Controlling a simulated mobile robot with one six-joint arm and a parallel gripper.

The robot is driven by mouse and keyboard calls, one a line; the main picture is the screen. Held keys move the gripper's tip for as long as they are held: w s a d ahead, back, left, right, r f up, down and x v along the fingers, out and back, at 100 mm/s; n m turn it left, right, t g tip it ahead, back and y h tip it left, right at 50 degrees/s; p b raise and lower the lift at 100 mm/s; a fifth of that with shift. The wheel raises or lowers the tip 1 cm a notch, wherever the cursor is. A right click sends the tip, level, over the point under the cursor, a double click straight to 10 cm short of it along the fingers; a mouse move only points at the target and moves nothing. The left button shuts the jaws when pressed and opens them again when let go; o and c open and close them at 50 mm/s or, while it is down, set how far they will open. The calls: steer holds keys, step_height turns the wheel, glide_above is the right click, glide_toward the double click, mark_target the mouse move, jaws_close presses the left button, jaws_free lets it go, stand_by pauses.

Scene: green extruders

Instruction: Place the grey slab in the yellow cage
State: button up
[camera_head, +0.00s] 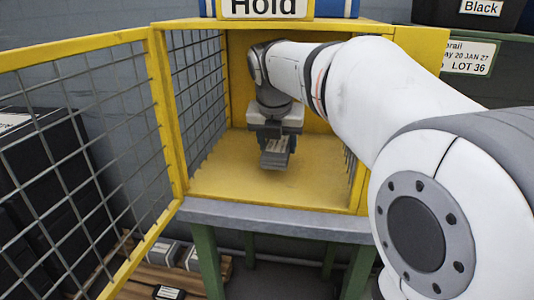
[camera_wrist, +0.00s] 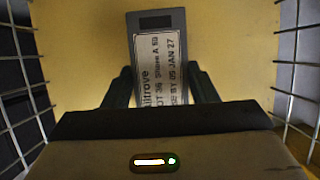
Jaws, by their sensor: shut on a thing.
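The yellow cage (camera_head: 215,187) stands on a grey-topped bench with its mesh door (camera_head: 160,120) swung open to the left. My arm reaches in through the open front. My gripper (camera_head: 275,146) is inside the cage and points down. It is shut on the grey slab (camera_head: 274,160), which has a white printed label. The slab appears held a little above the yellow floor; the exact gap is hard to tell. In the wrist view the slab (camera_wrist: 158,22) sticks out beyond my gripper's two dark fingers (camera_wrist: 162,88). The fingers cover its sides.
Mesh side walls (camera_wrist: 300,60) flank the gripper. A "Hold" sign (camera_head: 266,8) and a blue item are on top of the cage. Dark stacked boxes (camera_head: 40,185) stand behind the open door. Small boxes (camera_head: 165,250) lie on a wooden pallet below. The cage floor around the slab is clear.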

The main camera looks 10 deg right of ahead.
mark_target(273, 147)
steer(key=f+b, duration=0.3)
steer(key=shift+a+f, duration=0.15)
steer(key=shift+a, duration=0.15)
steer(key=shift+w, duration=0.1)
steer(key=o, duration=1.1)
steer(key=shift+o, duration=0.2)
steer(key=shift+a+r, duration=0.1)
steer(key=shift+r, duration=0.35)
steer(key=p+v, duration=0.2)
steer(key=v, duration=0.1)
steer(key=shift+s, duration=0.25)
steer(key=s+a, duration=0.1)
steer(key=s, duration=0.2)
steer(key=s+a+p, duration=0.1)
steer(key=s+a, duration=0.1)
steer(key=s, duration=0.2)
steer(key=s+a+p, duration=0.1)
steer(key=s, duration=0.2)
steer(key=shift+s+a+f, duration=0.3)
steer(key=shift+s+f, duration=0.05)
steer(key=shift+f, duration=0.05)
